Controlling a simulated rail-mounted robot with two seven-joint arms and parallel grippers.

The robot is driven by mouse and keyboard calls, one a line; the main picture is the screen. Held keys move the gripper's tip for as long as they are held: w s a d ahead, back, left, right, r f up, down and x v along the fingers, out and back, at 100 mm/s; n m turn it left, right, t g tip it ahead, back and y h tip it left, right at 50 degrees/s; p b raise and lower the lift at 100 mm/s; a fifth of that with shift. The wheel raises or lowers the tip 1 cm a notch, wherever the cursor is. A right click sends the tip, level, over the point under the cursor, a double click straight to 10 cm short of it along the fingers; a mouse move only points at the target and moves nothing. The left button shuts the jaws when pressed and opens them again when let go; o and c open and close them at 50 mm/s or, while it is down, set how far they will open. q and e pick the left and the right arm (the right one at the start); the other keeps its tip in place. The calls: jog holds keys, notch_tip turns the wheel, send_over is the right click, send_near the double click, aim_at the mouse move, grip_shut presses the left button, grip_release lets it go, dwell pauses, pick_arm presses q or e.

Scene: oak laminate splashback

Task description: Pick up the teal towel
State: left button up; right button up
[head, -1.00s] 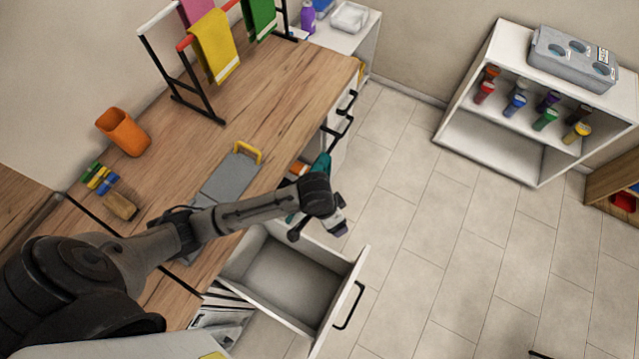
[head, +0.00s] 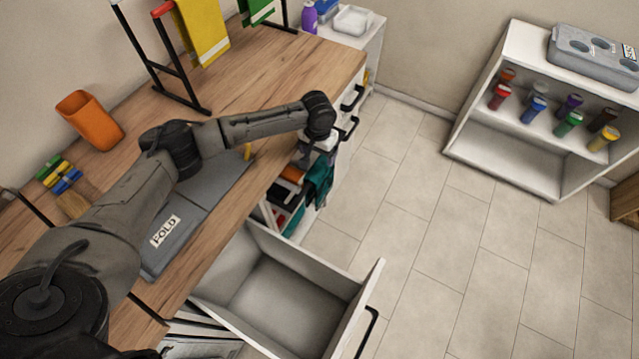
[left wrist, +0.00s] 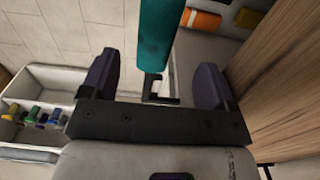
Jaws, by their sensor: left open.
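The teal towel (head: 319,182) hangs at the front of the open cabinet, beyond the pulled-out drawer. My left gripper (head: 317,153) is over the counter's front edge, at the upper part of the towel. In the left wrist view, the teal towel (left wrist: 156,35) shows as a narrow upright strip between the two fingers of my left gripper (left wrist: 155,75). The fingers are apart, with a gap on both sides of the strip. What the towel hangs from is mostly hidden; a small black bracket shows at its end. My right gripper is not in view.
An open, empty-looking drawer (head: 270,292) juts out in front of the towel. A grey folding board (head: 165,240) lies on the wooden counter. A black rack (head: 177,70) holds yellow and green towels. A white shelf (head: 510,155) with coloured bottles stands across clear floor.

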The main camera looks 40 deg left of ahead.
aim_at(318, 166)
pick_arm(q)
notch_tip(318, 166, down, 5)
jog(key=shift+r+b, duration=0.1)
jog(key=shift+b, duration=0.35)
jog(key=shift+s+d+f+b, duration=0.15)
jog(key=shift+f+b, duration=0.3)
jog(key=shift+f, duration=0.9)
jog(key=shift+s+d+f+b, duration=0.1)
jog(key=shift+f+b, duration=0.35)
jog(key=shift+f, duration=0.85)
jog(key=shift+w, duration=0.1)
jog(key=c, duration=1.3)
jog(key=shift+r, duration=0.15)
